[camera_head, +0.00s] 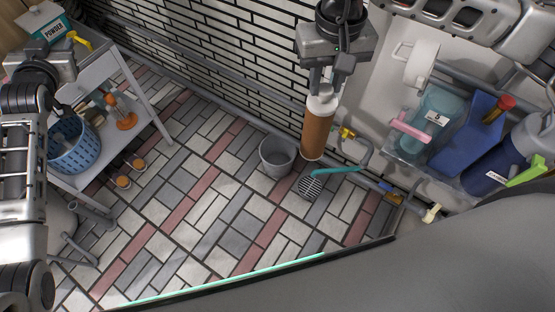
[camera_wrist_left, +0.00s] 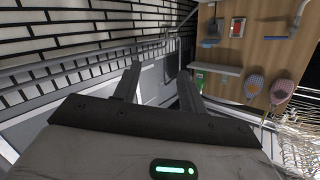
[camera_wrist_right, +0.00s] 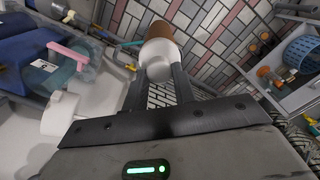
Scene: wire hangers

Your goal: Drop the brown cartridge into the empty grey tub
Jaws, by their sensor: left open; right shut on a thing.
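The brown cartridge (camera_head: 316,132) has a white cap and hangs nearly upright from my right gripper (camera_head: 330,80), which is shut on its white top. It also shows in the right wrist view (camera_wrist_right: 160,50), between the fingers. The grey tub (camera_head: 277,156) stands on the tiled floor, left of and below the cartridge in the head view; its visible inside looks empty. My left gripper (camera_wrist_left: 155,85) is open and empty. In the head view, its arm is at the left edge, by the trolley.
A trolley (camera_head: 100,85) with a blue basket (camera_head: 75,150) stands at left. A clear bin (camera_head: 395,150) of bottles is at right. Yellow-handled pipework (camera_head: 347,133) runs along the wall. The middle floor is clear.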

